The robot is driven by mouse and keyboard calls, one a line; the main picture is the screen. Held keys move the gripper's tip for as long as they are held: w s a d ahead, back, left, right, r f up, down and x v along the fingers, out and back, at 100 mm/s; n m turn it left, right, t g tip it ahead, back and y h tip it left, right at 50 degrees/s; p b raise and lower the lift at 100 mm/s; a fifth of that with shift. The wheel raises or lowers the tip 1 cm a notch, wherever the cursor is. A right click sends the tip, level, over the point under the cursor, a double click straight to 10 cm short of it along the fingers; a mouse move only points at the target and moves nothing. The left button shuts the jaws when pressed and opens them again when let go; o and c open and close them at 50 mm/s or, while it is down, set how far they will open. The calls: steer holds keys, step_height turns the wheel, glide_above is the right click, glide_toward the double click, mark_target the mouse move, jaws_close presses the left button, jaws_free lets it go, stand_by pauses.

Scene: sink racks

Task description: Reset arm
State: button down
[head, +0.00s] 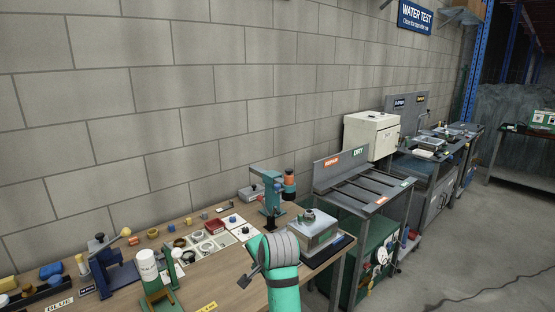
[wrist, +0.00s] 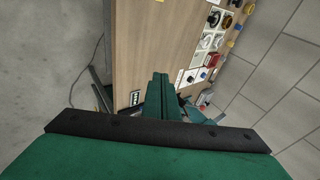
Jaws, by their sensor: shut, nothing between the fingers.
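My gripper (wrist: 160,80) shows in the wrist view as green fingers pressed together, with nothing between them. It points over the wooden bench, with bare wood to its left and small parts to its right. In the head view my green arm with a grey banded joint rises at the bottom centre, in front of the bench's right end. I cannot clearly make out the fingers in that view.
The wooden bench (head: 222,267) holds a teal press (head: 270,192), a grey metal box (head: 315,232), a white cylinder (head: 147,265) and several small parts. A rack table labelled repair and dry (head: 364,186) and a sink counter (head: 430,165) stand right. Floor at right is mostly clear.

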steer(key=s+a+f+n+t, duration=0.1)
steer(key=s+f, duration=0.3)
steer(key=f, duration=0.5)
steer(key=s+f+t, duration=0.1)
steer(key=s+f, duration=0.2)
steer(key=f, duration=0.6)
steer(key=s+d+f+n+t+h, duration=0.1)
steer(key=s+f, duration=0.4)
steer(key=s, duration=0.3)
steer(key=s+d+f+n+t, duration=0.1)
steer(key=s+f, duration=0.4)
steer(key=s, duration=0.3)
steer(key=s+d+r+n+t+h, duration=0.1)
steer(key=s+d+n, duration=0.1)
steer(key=s, duration=0.7)
steer(key=s+d+r+n+t+h, duration=0.1)
steer(key=s, duration=0.9)
steer(key=s+d+r+n+t, duration=0.2)
steer(key=s+r+n, duration=0.2)
steer(key=s+r, duration=0.5)
steer(key=v, duration=0.3)
steer(key=shift+s, duration=0.4)
steer(key=shift+f, duration=0.1)
